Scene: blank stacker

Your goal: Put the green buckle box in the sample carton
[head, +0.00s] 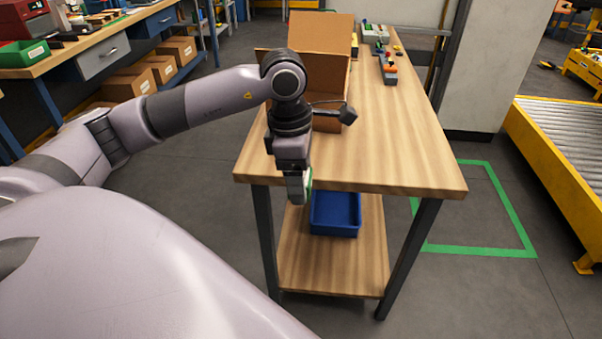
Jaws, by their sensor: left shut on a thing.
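My left gripper (298,190) points down in front of the near edge of the wooden table. It is shut on the green buckle box (309,179), of which only a thin green and pale strip shows beside the fingers. An open cardboard carton (322,38), likely the sample carton, stands on the table behind my left arm with its flaps up. My arm hides part of its front, and its inside is mostly not visible. My right gripper is not in view.
The table (400,150) is clear at its front right. Small coloured items (388,70) lie at its back. A blue bin (335,213) sits on the lower shelf. A roller conveyor (570,140) stands at the right, a workbench (110,40) at the left.

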